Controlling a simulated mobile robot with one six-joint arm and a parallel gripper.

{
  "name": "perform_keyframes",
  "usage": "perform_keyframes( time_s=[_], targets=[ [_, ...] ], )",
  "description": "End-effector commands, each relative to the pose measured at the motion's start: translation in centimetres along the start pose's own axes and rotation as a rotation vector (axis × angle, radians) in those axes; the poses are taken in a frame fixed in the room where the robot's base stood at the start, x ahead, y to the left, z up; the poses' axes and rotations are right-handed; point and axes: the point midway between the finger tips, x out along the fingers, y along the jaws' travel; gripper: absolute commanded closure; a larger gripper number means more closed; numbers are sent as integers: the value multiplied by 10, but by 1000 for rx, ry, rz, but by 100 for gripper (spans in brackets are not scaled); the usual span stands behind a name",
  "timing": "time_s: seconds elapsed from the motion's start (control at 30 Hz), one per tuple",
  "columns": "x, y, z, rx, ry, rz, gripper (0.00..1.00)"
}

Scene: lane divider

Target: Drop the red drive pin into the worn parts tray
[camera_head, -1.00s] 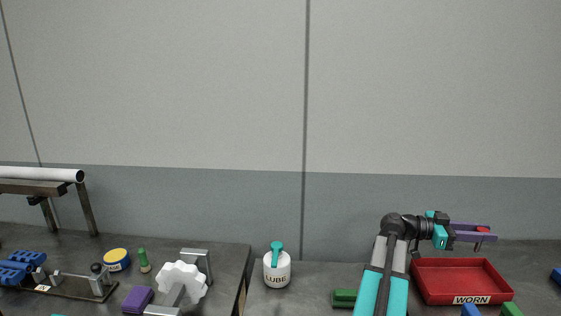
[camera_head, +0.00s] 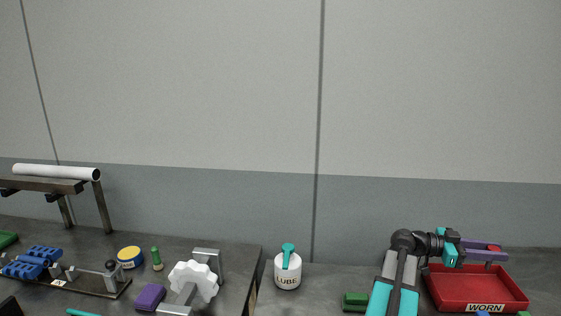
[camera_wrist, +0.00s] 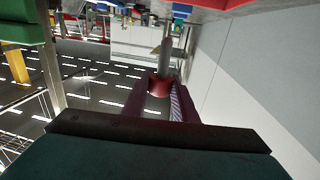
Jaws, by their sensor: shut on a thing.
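My gripper (camera_head: 497,252) has purple fingers and is above the back part of the red tray labelled WORN (camera_head: 478,288). It is shut on the red drive pin (camera_head: 494,248), of which only a small red part shows between the fingertips in the head view. In the wrist view the red drive pin (camera_wrist: 159,85) shows between the two fingers, with a grey shaft extending beyond its red part. The pin is apart from the tray floor. The visible tray floor looks empty.
A green block (camera_head: 355,301) lies left of the tray, by my arm. A white LUBE pot (camera_head: 288,272) with a teal top stands further left. A second bench on the left holds a white gear-like part (camera_head: 193,281), a purple block (camera_head: 150,296) and a blue-yellow tin (camera_head: 130,257).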

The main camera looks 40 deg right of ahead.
Motion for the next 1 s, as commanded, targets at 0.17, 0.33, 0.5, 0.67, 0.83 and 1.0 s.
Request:
perform_keyframes(
  time_s=[0.17,0.33,0.5,0.67,0.83,1.0],
  targets=[
    [0,0,13,-1,0,0,97],
    [0,0,19,1,0,1,97],
    [0,0,20,2,0,1,97],
    [0,0,20,1,0,1,71],
    [1,0,20,1,0,1,53],
    [1,0,20,1,0,1,53]
  ],
)
